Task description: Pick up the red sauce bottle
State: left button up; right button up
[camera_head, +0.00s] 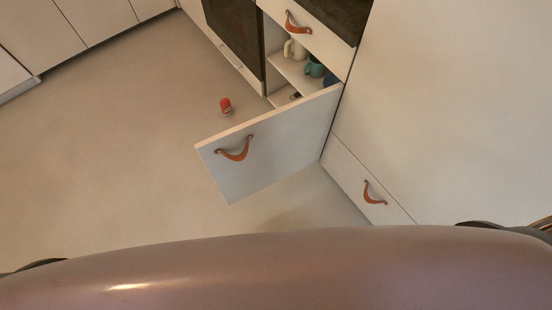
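A small red object (226,104), which looks like the red sauce bottle, is on the floor behind the open cabinet door. It shows a red upper part with a paler, darker-edged lower part; it is too small to make out a label. Nothing touches it. Neither of my grippers can be made out in the head view.
A white cabinet door (272,150) with a leather pull (235,150) stands open between me and the bottle. Mugs (313,67) stand on shelves inside. A dark oven front (236,38) is beyond. The floor (110,150) at left is clear.

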aim_at(225, 102)
jog(key=z, duration=0.5)
jog(key=j+z, duration=0.75)
jog(key=k+j+z, duration=0.15)
jog(key=j+z, duration=0.25)
jog(key=k+j+z, duration=0.15)
jog(key=j+z, duration=0.25)
